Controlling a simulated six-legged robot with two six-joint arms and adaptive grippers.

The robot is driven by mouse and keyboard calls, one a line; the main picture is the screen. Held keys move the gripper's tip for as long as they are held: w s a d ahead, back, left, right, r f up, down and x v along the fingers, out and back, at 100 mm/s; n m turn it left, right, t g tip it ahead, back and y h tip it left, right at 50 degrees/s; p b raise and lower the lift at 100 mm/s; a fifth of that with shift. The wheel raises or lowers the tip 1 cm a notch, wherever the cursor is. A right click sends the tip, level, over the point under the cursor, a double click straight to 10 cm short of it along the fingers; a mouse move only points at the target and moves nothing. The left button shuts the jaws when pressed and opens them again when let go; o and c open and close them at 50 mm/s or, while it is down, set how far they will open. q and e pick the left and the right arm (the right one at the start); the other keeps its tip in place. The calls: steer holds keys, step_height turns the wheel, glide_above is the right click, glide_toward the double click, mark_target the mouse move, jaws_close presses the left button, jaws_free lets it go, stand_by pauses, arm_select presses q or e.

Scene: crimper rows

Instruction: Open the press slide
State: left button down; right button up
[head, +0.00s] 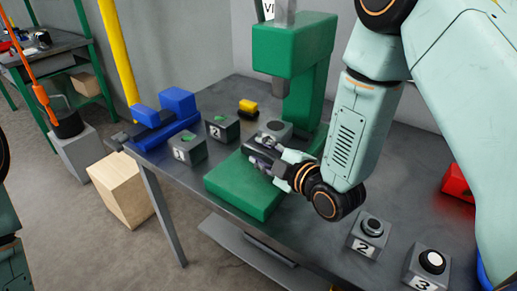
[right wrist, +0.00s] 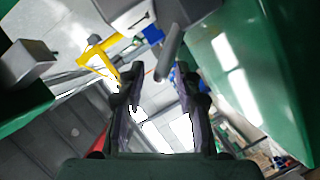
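The green press (head: 293,45) stands on the grey table, with a grey ram (head: 281,88) under its head and a green base (head: 240,186). A grey block with a round top (head: 275,130) sits at the base below the ram. I cannot tell which part is the slide; a dark piece there is partly hidden by my fingers. My right gripper (head: 265,160) reaches in from the right, low over the base. In the right wrist view its fingers (right wrist: 159,100) are apart, with a grey bar (right wrist: 168,55) showing beyond their tips. My left gripper is out of view.
Grey blocks 1 (head: 187,149) and 2 (head: 222,127) with green tops stand left of the press.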

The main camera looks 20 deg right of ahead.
steer(key=shift+w+f, duration=0.35)
steer(key=shift+w, duration=0.55)
steer(key=shift+a, duration=0.15)
steer(key=shift+s+a+r, duration=0.15)
steer(key=shift+a+r, duration=0.05)
steer(key=shift+r, duration=0.05)
steer(key=shift+w+d+f, duration=0.2)
steer(key=shift+w+d, duration=0.05)
steer(key=c, duration=0.5)
steer(key=shift+s+a+r, duration=0.1)
steer(key=shift+a, duration=0.1)
jaws_close()
steer(key=shift+d, duration=0.1)
